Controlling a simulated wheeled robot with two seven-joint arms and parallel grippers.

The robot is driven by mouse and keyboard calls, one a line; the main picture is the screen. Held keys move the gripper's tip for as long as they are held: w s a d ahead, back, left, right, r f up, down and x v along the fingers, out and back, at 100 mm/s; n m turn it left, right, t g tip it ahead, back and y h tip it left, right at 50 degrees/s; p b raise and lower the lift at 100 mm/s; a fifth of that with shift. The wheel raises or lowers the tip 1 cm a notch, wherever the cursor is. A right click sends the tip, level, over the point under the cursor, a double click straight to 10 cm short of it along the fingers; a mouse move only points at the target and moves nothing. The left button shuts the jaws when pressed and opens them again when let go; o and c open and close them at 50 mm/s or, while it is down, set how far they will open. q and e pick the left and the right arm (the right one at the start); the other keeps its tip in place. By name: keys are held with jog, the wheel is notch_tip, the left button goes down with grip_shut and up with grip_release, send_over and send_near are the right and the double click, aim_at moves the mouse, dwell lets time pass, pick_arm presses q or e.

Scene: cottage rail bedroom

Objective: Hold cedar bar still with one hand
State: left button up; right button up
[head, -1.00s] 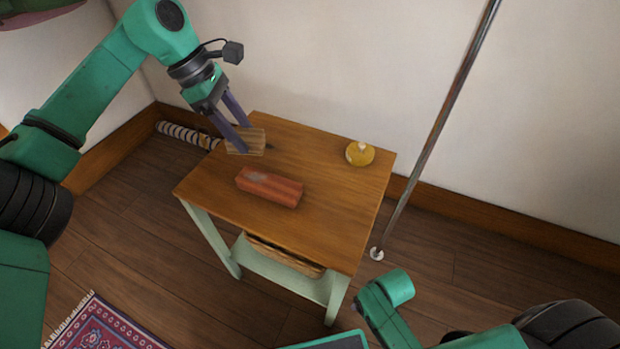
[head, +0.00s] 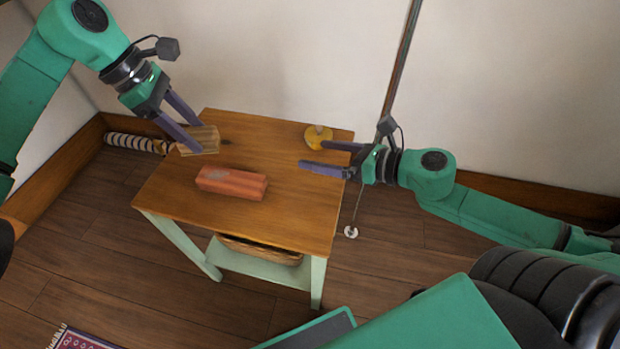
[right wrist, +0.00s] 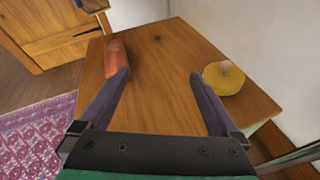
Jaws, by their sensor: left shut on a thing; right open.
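The reddish bar, which I take as the cedar bar (head: 232,183), lies flat on the wooden table (head: 290,215), with a dull pale patch on top. It also shows in the right wrist view (right wrist: 116,57). My left gripper (head: 202,137) is shut on a light-brown wooden block (head: 203,142) at the table's back left edge; I cannot tell whether the block touches the top. My right gripper (head: 313,155) is open and empty over the table's right side, apart from the bar. In the right wrist view its fingers (right wrist: 158,76) spread over bare tabletop.
A round yellow thing with a pale knob (head: 318,137) stands at the back right of the table, near my right fingers. A metal pole (head: 401,60) rises behind the right arm. A basket (head: 258,250) sits on the lower shelf. The table's front is clear.

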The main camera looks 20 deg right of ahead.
aim_at(263, 184)
jog(key=s+a+n+g, duration=0.1)
jog(key=n, duration=0.1)
jog(key=s+a+f+n+g+y, duration=0.1)
jog(key=a+n, duration=0.1)
jog(key=s+a+n+g+y, duration=0.1)
jog(key=s+a+n+g, duration=0.1)
jog(key=shift+f, duration=0.25)
jog(key=shift+x, duration=0.85)
jog(key=shift+w+a+f, duration=0.3)
jog(key=shift+w+a, duration=0.3)
jog(key=shift+w, duration=0.1)
jog(key=x, duration=0.8)
jog(key=shift+a+f, duration=0.1)
jog(key=shift+a, duration=0.05)
jog(key=c, duration=1.5)
